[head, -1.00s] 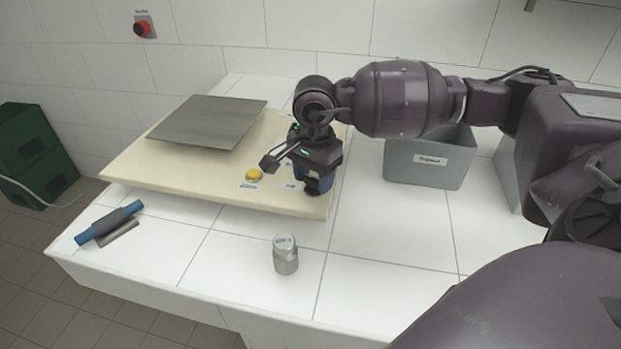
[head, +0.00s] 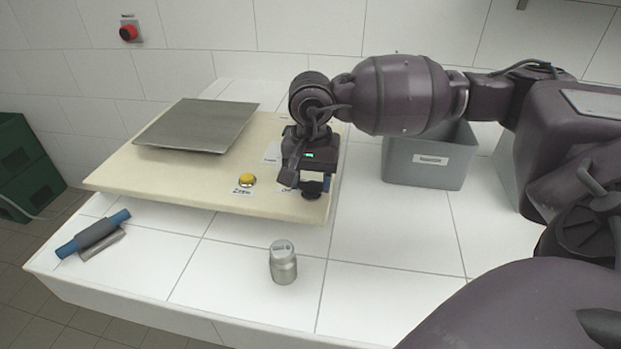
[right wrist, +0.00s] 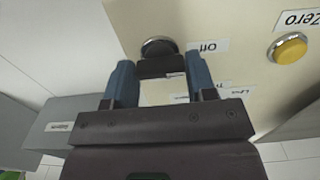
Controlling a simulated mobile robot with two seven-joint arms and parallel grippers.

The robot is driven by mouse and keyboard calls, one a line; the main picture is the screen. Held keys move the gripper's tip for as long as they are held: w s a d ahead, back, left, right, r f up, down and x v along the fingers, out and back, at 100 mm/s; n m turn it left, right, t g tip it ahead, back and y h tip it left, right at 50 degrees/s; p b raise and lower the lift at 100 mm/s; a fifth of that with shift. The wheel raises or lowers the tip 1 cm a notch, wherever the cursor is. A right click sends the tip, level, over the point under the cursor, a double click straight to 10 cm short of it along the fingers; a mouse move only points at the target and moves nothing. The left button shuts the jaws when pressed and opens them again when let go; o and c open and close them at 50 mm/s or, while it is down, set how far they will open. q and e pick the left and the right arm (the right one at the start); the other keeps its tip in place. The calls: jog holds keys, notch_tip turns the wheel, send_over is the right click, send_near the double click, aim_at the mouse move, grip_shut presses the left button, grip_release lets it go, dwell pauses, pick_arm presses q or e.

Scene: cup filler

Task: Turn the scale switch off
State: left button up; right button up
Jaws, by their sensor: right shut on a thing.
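The scale has a beige base (head: 150,180) with a grey metal plate (head: 197,125) on it. My right gripper (head: 310,187) points down at the right end of the base. In the right wrist view the gripper's two blue fingers (right wrist: 160,85) are shut on the dark scale switch (right wrist: 161,67), one on each side. The switch's round silver-and-black pivot (right wrist: 158,46) shows just beyond it. An "Off" label (right wrist: 208,47) lies right of the switch. In the head view my gripper mostly hides the switch. My left gripper is not in view.
A yellow button (head: 246,180), labelled Zero in the right wrist view, is left of my gripper. A grey bin (head: 425,170) stands to the right. A metal canister (head: 283,263) and a blue-handled tool (head: 95,233) are on the white table. A red wall button (head: 129,33) is behind.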

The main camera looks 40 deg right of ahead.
aim_at(311, 182)
jog(key=o, duration=0.9)
jog(key=shift+o, duration=0.2)
jog(key=shift+r, duration=0.15)
notch_tip(311, 182, up, 11)
jog(key=p, duration=0.1)
jog(key=shift+f, duration=0.2)
